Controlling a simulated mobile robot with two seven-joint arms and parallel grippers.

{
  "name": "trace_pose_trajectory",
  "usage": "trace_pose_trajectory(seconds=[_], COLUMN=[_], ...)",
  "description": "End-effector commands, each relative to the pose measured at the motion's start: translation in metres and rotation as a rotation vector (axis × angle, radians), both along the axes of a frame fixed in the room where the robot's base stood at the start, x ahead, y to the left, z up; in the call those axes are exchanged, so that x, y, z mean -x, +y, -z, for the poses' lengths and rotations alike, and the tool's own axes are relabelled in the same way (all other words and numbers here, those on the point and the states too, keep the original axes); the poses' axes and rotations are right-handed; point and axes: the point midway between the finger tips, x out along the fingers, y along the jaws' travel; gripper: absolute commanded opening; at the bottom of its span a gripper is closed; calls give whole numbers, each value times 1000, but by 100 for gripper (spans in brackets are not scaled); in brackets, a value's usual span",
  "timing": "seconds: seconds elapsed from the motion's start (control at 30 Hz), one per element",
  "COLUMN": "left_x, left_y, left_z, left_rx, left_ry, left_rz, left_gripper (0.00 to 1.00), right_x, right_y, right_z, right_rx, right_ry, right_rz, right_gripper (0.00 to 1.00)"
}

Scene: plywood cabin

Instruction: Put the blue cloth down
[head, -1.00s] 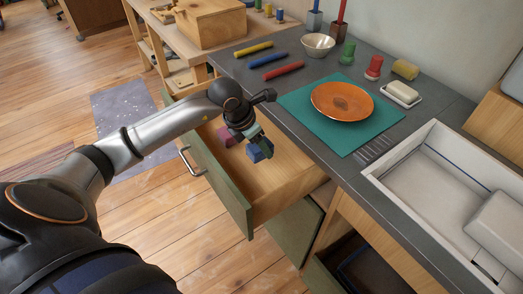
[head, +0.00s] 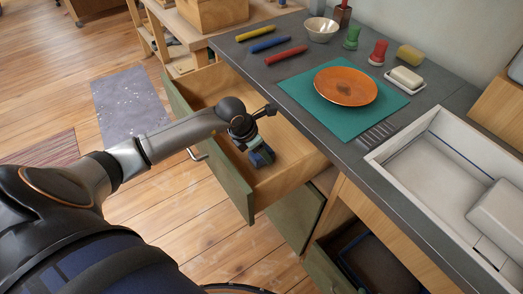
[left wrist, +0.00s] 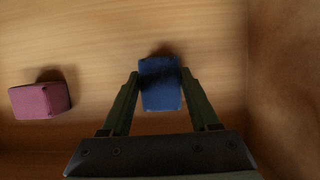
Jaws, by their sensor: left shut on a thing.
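The blue cloth (left wrist: 160,85) is a small folded block between the fingertips of my left gripper (left wrist: 157,80) in the left wrist view. The gripper is shut on it, low inside the open drawer (head: 292,172). In the head view the left gripper (head: 261,157) hides most of the cloth. A dark shadow lies close to the cloth; I cannot tell whether it touches the drawer floor. A pink cloth block (left wrist: 40,101) lies on the drawer floor to the left in the left wrist view. My right gripper is not in view.
The drawer's green front (head: 212,150) and wooden side wall bound the space around the gripper. Above is a grey counter with a teal mat (head: 345,132), an orange plate (head: 345,86) and a white sink (head: 440,180). Drawer floor around the blue cloth looks clear.

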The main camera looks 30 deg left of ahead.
Motion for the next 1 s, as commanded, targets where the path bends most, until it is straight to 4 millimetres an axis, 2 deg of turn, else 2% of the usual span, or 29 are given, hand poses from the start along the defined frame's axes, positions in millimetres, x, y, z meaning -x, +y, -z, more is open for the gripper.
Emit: trace_pose_trajectory(seconds=[0.03,0.3,0.63,0.77,1.0], left_x=[0,0,0,7,25], left_y=[0,0,0,4,12], left_z=[2,1,-5,-23,-72], left_rx=[0,0,0,-2,-5], left_ry=[0,0,0,-3,-3], left_rz=[0,0,0,1,1], left_gripper=[63,92,92,92,92], right_x=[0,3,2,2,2], right_y=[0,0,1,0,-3], right_z=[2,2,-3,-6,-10], right_rx=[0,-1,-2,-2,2], right_ry=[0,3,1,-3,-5], right_rz=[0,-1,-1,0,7], right_gripper=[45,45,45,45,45])
